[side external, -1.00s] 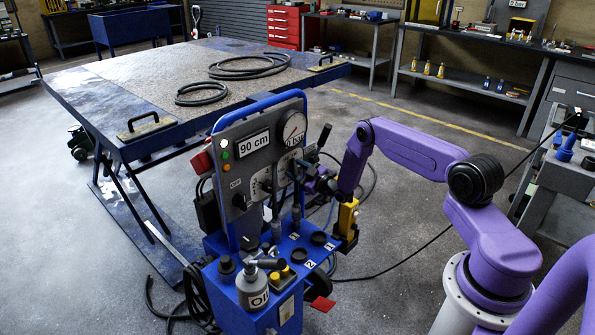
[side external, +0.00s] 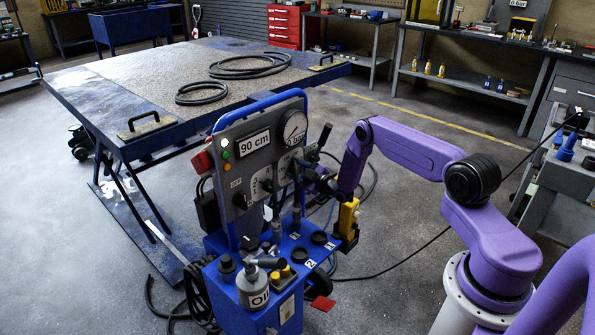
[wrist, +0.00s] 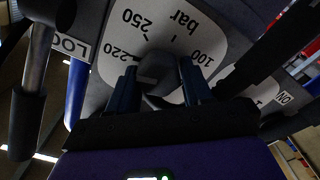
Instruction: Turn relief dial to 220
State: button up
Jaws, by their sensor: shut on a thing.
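The relief dial's grey knob (wrist: 160,68) is in the upper middle of the wrist view. It sits on a white scale plate (wrist: 148,42) marked 100, 220, 250 and bar, seen upside down. My gripper (wrist: 158,82) has one dark blue finger on each side of the knob and is shut on it. The 220 mark is at the left of the knob, and 100 is at the right. I cannot tell exactly where the knob points. In the side view, levers and the arm largely hide the dial and fingertips at the panel's right part.
The blue jack console (side external: 262,300) carries an oil bottle (side external: 252,287), levers and a panel showing 90 cm (side external: 254,146) beside a round gauge (side external: 294,127). Dark levers flank my gripper in the wrist view. The lift platform (side external: 130,82) stands behind.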

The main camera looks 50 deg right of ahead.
jog(key=o, duration=1)
jog(key=shift+c, duration=0.2)
jog(key=shift+s, duration=1.7)
notch_tip(320, 180, up, 7)
send_over(299, 171)
jog(key=s, duration=0.3)
jog(key=shift+w+a, duration=0.15)
jog(key=shift+w, duration=0.05)
